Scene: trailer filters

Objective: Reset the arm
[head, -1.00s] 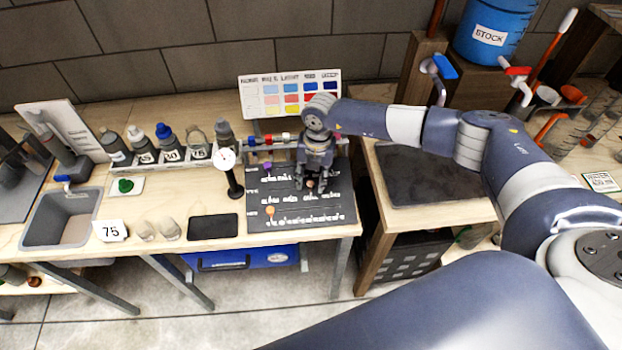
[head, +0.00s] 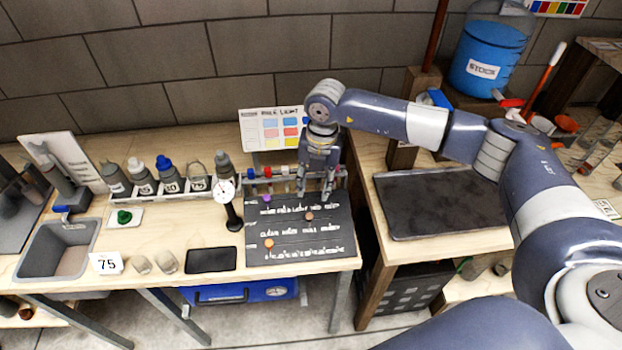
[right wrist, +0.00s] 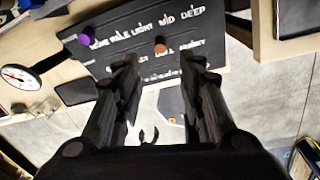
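My right gripper (head: 316,194) hangs above the back part of a dark lettered board (head: 290,246) on the wooden bench. In the right wrist view its two fingers (right wrist: 160,70) are spread apart with nothing between them. The board (right wrist: 120,50) shows there behind the fingers, with a purple peg (right wrist: 84,39) and an orange-brown peg (right wrist: 160,45). In the head view an orange peg (head: 269,243) is at the board's lower left and a brown one (head: 309,215) is just below the fingers. My left gripper is not in view.
A round dial gauge (head: 225,192) on a black stand is left of the board. Several bottles (head: 164,170) stand in a row behind. A colour chart (head: 275,130) stands behind the gripper. A dark mat (head: 440,203) lies on the right bench, across a gap. A black pad (head: 211,260) lies front left.

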